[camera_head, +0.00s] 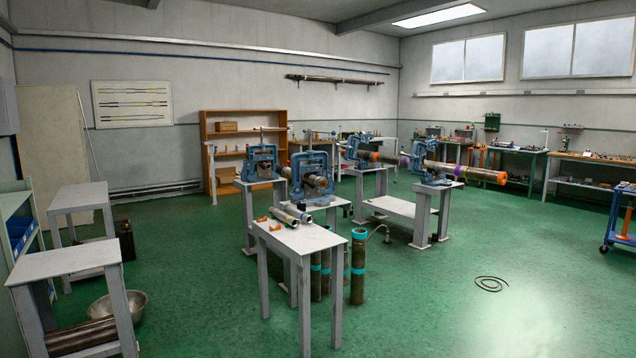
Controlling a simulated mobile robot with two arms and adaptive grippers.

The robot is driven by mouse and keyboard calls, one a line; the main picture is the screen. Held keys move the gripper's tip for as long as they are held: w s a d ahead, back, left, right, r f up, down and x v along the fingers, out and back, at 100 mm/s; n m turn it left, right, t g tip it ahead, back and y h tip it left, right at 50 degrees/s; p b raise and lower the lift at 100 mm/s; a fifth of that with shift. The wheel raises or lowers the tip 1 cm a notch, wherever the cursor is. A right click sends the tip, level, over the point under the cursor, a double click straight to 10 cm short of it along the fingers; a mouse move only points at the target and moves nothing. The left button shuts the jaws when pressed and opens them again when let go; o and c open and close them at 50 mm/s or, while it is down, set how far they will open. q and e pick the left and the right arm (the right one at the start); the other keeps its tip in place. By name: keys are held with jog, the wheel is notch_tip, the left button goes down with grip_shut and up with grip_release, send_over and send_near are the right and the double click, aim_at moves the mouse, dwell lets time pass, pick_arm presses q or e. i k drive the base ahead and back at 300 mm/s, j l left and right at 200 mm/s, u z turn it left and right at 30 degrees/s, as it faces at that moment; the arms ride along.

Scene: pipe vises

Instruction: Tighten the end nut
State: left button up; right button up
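Several blue pipe vises stand on grey stands in the middle of the room, among them a left one (262,163), a front one (309,177) and a right one (427,164). A long dark pipe (470,172) lies through the right vise and points to the right, with an orange end (500,178). A shorter dark pipe (315,182) shows in the front vise. I cannot tell which part is the end nut; it is too small to make out. Neither of my grippers shows in this view.
A grey table (300,240) with short silver pipes (292,213) stands in front of the vises. Upright dark pipes (358,265) stand beside it. A black coil (491,284) lies on the green floor at right, where there is much free room. A metal bowl (128,306) is at left.

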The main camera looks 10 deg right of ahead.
aim_at(317, 183)
jog(key=u, duration=0.3)
jog(key=i+u, duration=0.25)
jog(key=i, duration=3.4)
